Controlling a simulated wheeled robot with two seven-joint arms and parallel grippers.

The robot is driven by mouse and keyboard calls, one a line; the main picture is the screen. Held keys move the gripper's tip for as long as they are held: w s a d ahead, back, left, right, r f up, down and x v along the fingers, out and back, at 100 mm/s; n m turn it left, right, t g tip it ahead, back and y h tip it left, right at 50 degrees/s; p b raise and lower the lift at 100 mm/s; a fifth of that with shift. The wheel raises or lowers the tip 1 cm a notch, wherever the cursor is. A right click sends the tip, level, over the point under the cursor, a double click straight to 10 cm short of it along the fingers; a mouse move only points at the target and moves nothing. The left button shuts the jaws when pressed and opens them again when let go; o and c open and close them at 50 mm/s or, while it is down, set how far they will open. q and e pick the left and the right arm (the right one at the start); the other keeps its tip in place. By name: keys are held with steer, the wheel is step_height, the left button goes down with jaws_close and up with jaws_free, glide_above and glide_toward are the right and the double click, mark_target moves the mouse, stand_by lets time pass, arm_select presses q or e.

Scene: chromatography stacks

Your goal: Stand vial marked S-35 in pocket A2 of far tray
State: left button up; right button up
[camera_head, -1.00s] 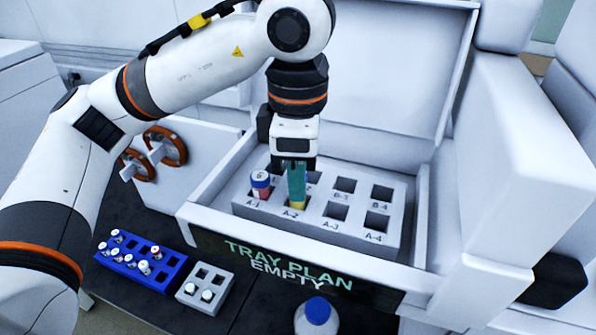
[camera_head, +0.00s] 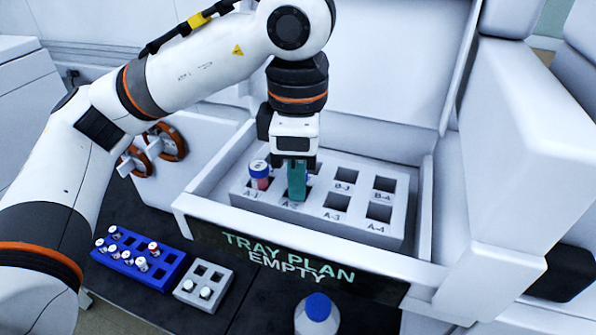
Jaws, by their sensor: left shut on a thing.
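The far tray (camera_head: 268,207) is a pale grey block with square pockets in two rows, labelled A-1 to A-4 along the front, inside a white open-lidded housing. My left gripper (camera_head: 297,192) points straight down at pocket A-2, its green fingers shut and reaching to the pocket's mouth. The vial between them is hidden by the fingers, and I cannot read a mark on it. Another vial (camera_head: 260,170), with a blue and white cap and a red body, stands in pocket A-1, just left of the fingers. My right gripper is not in view.
A blue rack (camera_head: 172,274) with several white-capped vials and a small grey rack (camera_head: 226,284) with two stand in front at left. A blue-capped bottle (camera_head: 317,312) stands at the bottom. The housing's front wall (camera_head: 200,208) bears "TRAY PLAN EMPTY". Pockets A-3 and A-4 look empty.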

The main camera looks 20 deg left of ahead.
arm_select(q)
steer(key=o, duration=1.5)
steer(key=shift+c, duration=0.2)
steer(key=shift+r+p, duration=2.55)
steer(key=shift+r, duration=1)
